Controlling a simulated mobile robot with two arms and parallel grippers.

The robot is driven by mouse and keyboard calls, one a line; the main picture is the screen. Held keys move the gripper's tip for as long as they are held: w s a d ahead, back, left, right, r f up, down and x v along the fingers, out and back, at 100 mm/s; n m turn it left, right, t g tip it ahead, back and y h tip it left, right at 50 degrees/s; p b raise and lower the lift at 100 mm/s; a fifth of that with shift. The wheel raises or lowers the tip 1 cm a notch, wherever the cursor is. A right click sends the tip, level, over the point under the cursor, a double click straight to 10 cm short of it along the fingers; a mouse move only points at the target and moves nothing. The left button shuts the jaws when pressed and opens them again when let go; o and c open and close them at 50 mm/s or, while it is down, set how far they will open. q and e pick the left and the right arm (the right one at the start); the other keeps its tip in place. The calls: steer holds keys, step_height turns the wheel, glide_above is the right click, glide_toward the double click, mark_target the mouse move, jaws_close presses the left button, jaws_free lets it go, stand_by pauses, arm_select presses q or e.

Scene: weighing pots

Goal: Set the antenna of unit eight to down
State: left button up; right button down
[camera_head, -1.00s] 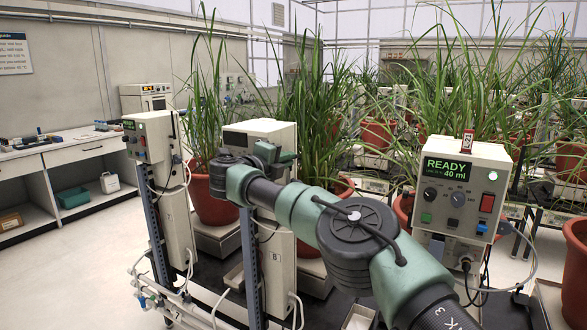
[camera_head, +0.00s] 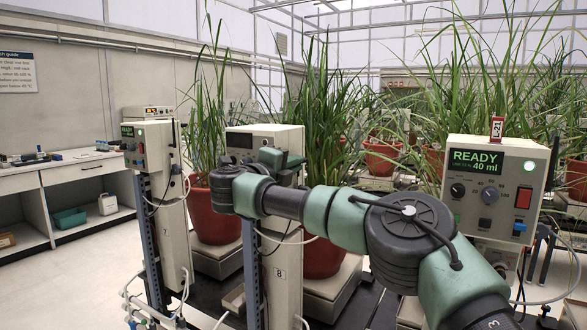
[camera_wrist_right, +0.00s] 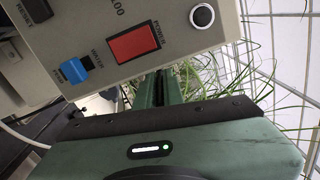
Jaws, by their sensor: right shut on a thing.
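Unit eight (camera_head: 293,250) is the cream box on a post in the middle of the head view, with an 8 on its side. My right gripper (camera_head: 291,160) is at the right side of its upper box. In the wrist view, my right gripper's fingers (camera_wrist_right: 165,88) are close together, beside the edge of the front panel with the red power switch (camera_wrist_right: 135,43) and blue switch (camera_wrist_right: 75,69). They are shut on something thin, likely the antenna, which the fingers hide. I cannot tell the antenna's angle. My left gripper is out of view.
Another unit (camera_head: 148,145) stands to the left. A unit reading READY 40 ml (camera_head: 511,189) stands at the right, with an upright black antenna (camera_head: 553,160). Potted plants (camera_head: 212,215) stand behind. A bench (camera_head: 60,167) runs along the left wall.

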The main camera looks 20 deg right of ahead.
steer(key=shift+f, duration=0.1)
steer(key=c, duration=1.5)
jaws_free()
steer(key=shift+s, duration=0.1)
steer(key=shift+c, duration=0.2)
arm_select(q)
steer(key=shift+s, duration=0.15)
arm_select(e)
steer(key=shift+s+a, duration=0.15)
steer(key=shift+a, duration=0.15)
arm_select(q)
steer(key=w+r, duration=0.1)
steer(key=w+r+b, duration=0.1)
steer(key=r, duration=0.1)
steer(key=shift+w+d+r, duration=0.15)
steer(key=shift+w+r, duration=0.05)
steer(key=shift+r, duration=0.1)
arm_select(e)
steer(key=v, duration=0.7)
steer(key=shift+s, duration=0.15)
